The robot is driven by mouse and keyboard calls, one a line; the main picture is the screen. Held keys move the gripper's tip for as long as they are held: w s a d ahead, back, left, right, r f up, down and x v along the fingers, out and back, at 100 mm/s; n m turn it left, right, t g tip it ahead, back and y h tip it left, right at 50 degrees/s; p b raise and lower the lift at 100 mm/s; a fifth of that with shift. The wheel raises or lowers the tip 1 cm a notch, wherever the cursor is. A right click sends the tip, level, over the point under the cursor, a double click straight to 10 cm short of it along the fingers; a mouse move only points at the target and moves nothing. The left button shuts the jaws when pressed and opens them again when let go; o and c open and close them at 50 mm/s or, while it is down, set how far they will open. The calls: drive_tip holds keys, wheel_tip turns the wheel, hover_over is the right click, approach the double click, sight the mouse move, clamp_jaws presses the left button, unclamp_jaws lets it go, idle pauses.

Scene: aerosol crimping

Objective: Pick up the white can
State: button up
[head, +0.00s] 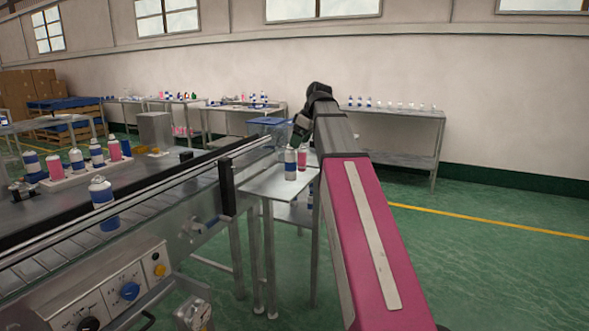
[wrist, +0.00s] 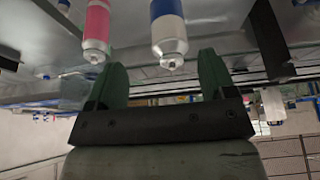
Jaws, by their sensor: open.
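A white can with a blue band (head: 290,163) stands upright on a small metal side table (head: 262,186) in the head view. In the wrist view, which is upside down, the white and blue can (wrist: 168,30) shows between and beyond the two green fingers of my gripper (wrist: 162,50). The fingers are apart and do not appear to touch it. A pink can (head: 302,157) stands close beside it, and it also shows outside the left finger in the wrist view (wrist: 96,30). My gripper (head: 302,124) is small and partly hidden by my arm in the head view.
A conveyor (head: 150,215) runs along the left, with another white and blue can (head: 101,190) on it and a tray (head: 85,175) of several cans behind. A blue crate (head: 268,126) stands behind the side table. A wall table (head: 395,112) holds several small items.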

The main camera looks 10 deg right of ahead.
sight(295, 151)
drive_tip(key=shift+x, duration=3.3)
drive_tip(key=shift+r, duration=0.1)
drive_tip(key=c, duration=1.2)
